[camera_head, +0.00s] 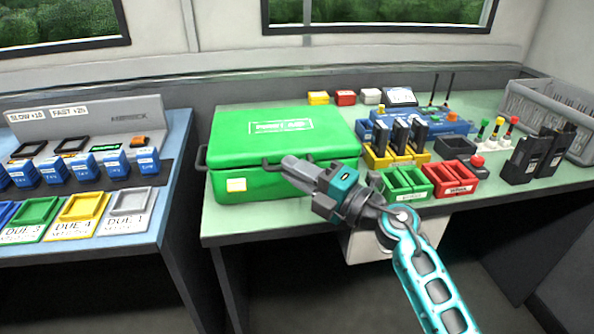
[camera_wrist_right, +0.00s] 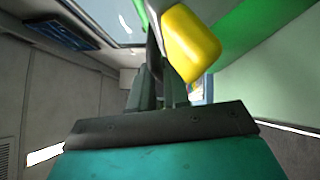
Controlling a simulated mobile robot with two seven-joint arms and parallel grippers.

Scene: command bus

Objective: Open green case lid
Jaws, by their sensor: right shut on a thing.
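The green case (camera_head: 235,186), labelled FIRST AID on top, stands on the left part of the green bench. Its lid (camera_head: 290,140) lies down over the base, with a seam along the front. My right gripper (camera_head: 288,164) is at the middle of the case's front edge, its fingers shut on the dark front handle (camera_head: 268,163); the fingers hide part of it. In the right wrist view, the fingers (camera_wrist_right: 165,85) point up towards the green case (camera_wrist_right: 240,30). A yellow piece (camera_wrist_right: 192,43) there is close beside them; I cannot tell what it is. My left gripper is not in view.
A grey basket (camera_head: 560,110) is far right. A blue table (camera_head: 130,240) with trays is at left, across a gap.

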